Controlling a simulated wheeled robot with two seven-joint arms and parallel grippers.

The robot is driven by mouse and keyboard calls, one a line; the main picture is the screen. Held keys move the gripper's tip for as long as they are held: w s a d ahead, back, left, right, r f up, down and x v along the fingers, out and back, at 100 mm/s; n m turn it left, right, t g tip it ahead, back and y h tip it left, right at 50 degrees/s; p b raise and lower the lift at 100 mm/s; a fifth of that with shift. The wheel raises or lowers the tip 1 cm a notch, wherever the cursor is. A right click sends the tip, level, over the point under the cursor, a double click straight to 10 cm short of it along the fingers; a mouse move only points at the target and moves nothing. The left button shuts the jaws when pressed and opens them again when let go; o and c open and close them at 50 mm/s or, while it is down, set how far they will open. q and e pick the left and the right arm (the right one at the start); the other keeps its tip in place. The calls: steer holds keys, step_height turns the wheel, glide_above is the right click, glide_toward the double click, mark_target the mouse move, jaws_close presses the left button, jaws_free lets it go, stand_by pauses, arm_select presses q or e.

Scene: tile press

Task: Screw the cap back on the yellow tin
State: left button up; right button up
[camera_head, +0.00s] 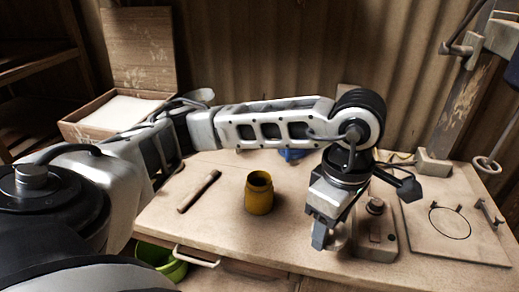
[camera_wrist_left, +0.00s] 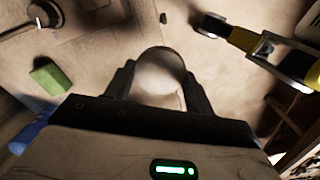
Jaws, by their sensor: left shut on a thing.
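The yellow tin (camera_head: 259,194) stands upright on the table, left of my left gripper (camera_head: 326,240) in the head view. Its threaded neck is bare, with no cap on it. My left gripper points down, apart from the tin, and is shut on a round pale piece that looks like the cap (camera_wrist_left: 160,72). In the wrist view this piece sits between the two dark fingers (camera_wrist_left: 158,85). In the head view it is small and mostly hidden by the fingers. My right gripper is not in view.
A grey device with a knob (camera_head: 376,236) stands close right of the gripper. A board with a black ring (camera_head: 467,235) lies farther right. A wooden stick (camera_head: 198,191) lies left of the tin. A green block (camera_wrist_left: 50,77) shows in the wrist view. The table in front of the tin is clear.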

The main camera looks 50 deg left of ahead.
arm_select(q)
steer(key=m, duration=0.4)
steer(key=w+f+m, duration=0.1)
steer(key=m, duration=0.1)
steer(key=shift+a, duration=0.25)
steer(key=m, duration=0.2)
steer(key=shift+w+a+f+m, duration=0.15)
steer(key=shift+w+f+m, duration=0.05)
steer(key=shift+m, duration=0.2)
steer(key=m, duration=0.4)
steer(key=shift+w+a+f+m, duration=0.25)
steer(key=shift+w+f+m, duration=0.1)
steer(key=shift+f+m, duration=0.05)
steer(key=m, duration=0.5)
steer(key=shift+w+a+f, duration=0.25)
steer(key=shift+w+f, duration=0.1)
steer(key=shift+w, duration=0.05)
